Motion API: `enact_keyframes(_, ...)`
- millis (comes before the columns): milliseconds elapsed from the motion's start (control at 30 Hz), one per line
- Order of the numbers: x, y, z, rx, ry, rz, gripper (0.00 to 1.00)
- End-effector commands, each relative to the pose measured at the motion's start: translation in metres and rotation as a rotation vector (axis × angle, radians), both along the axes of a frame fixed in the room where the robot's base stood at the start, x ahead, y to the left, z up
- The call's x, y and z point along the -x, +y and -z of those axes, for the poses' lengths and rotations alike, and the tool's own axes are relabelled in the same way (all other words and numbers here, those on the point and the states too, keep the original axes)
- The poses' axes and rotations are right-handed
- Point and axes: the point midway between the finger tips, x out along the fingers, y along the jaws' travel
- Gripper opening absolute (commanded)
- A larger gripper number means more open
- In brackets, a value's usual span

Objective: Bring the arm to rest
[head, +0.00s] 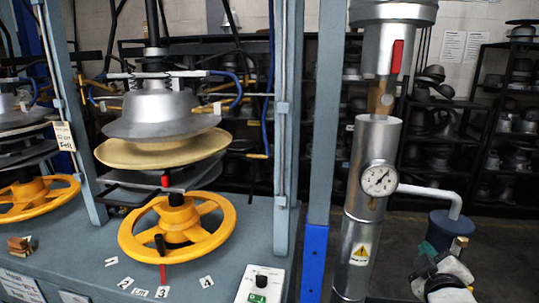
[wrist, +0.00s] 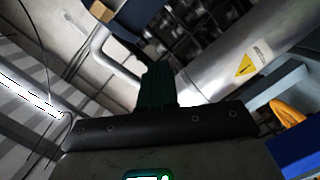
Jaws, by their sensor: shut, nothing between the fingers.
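My gripper (wrist: 157,68) shows in the wrist view as dark green fingers, pressed together, rising from a black mount. It is shut and empty. Beyond the fingers are a pale pipe and a silver column with a yellow warning sign; no contact with them shows. In the head view, a white and black part of my arm shows low at the right edge, in front of the blue pot.
A silver column (head: 367,210) with a gauge (head: 379,179) joins a blue pot (head: 449,226) by a pale pipe (head: 430,190). A hat press with a yellow handwheel (head: 205,241) stands at left. Shelves of hat forms (head: 440,130) line the back.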

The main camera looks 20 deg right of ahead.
Motion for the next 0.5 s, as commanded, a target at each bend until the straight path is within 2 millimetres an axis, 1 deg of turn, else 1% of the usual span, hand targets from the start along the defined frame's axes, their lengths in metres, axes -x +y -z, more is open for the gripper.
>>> enact_keyframes(33, 0.004, 0.018, 0.033, -0.111, 0.044, -0.018, 0.0)
enact_keyframes(67, 0.008, 0.027, 0.052, -0.176, 0.071, -0.023, 0.0)
enact_keyframes(100, 0.014, 0.04, 0.075, -0.26, 0.108, -0.026, 0.0)
enact_keyframes(133, 0.02, 0.05, 0.092, -0.322, 0.138, -0.028, 0.0)
enact_keyframes(167, 0.026, 0.06, 0.109, -0.382, 0.169, -0.029, 0.0)
enact_keyframes(200, 0.036, 0.075, 0.131, -0.46, 0.214, -0.027, 0.0)
enact_keyframes(267, 0.053, 0.097, 0.161, -0.572, 0.286, -0.019, 0.0)
enact_keyframes(300, 0.067, 0.112, 0.181, -0.642, 0.339, -0.009, 0.0)
enact_keyframes(367, 0.09, 0.134, 0.207, -0.742, 0.423, 0.008, 0.0)
enact_keyframes(400, 0.107, 0.148, 0.222, -0.803, 0.48, 0.023, 0.0)
enact_keyframes(467, 0.133, 0.167, 0.242, -0.882, 0.566, 0.05, 0.0)
enact_keyframes(500, 0.149, 0.178, 0.252, -0.927, 0.62, 0.07, 0.0)
